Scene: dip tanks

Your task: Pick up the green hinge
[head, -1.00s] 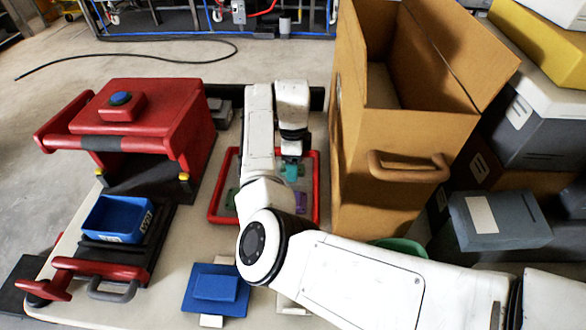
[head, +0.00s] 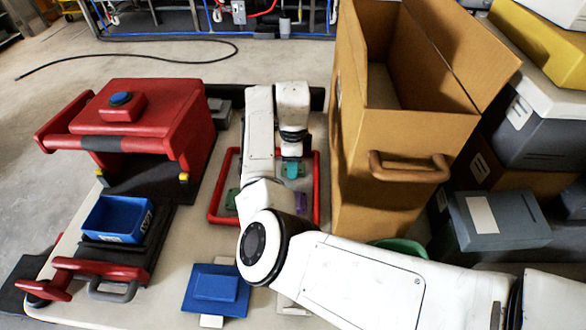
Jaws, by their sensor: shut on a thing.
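My gripper (head: 292,168) points down over the far part of the red-rimmed tray (head: 214,180). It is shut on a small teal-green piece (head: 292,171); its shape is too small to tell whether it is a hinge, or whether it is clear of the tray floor. A darker green piece (head: 232,199) lies at the left of the tray, partly hidden by my arm. A purple piece (head: 300,202) lies at the right of the tray, near my arm. My arm covers the middle of the tray.
A tall open cardboard box (head: 400,150) stands close to the tray's right. A red press-like stand (head: 150,115) and a blue bin (head: 118,218) are at the left. A blue block (head: 215,288) lies in front. Grey boxes (head: 500,220) are stacked at the right.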

